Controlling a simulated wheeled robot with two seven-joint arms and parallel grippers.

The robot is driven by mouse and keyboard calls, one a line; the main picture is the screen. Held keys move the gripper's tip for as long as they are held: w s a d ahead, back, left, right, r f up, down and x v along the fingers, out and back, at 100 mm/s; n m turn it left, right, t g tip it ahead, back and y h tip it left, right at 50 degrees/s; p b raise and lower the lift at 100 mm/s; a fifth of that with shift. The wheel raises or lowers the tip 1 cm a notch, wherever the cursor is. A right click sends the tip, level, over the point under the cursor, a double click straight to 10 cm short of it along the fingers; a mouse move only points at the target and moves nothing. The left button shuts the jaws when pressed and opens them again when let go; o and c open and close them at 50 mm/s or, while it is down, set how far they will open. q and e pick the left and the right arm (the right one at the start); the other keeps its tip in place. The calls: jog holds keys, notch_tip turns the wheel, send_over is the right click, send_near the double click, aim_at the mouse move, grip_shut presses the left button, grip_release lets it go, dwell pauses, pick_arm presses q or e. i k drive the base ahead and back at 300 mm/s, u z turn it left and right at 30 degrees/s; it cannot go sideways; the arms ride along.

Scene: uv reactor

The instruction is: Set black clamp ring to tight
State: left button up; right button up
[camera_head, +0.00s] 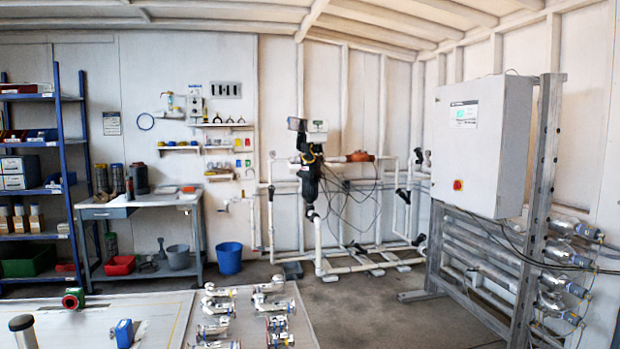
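A black upright housing (310,186) is mounted on white pipework at the back wall. Black parts with a yellow mark sit around its top, and a black clamp ring cannot be told apart clearly from them at this distance. Its setting, loose or tight, cannot be read. A grey-white box with a small display (317,127) sits just above the housing. Neither of my grippers shows in the head view.
A pale table (160,312) with several metal valve fittings (217,312) fills the near left. A grey cabinet (480,145) on a metal frame stands at right. A workbench (135,207) and blue bucket (229,258) are at left. Open floor (375,310) lies between.

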aim_at(304, 174)
jog(key=z, duration=0.55)
jog(key=k, duration=0.65)
jog(key=z, duration=0.6)
jog(key=i, duration=2.2)
jog(key=u, duration=0.65)
jog(key=i, duration=2.6)
jog(key=u, duration=1.4)
jog(key=i, duration=4.25)
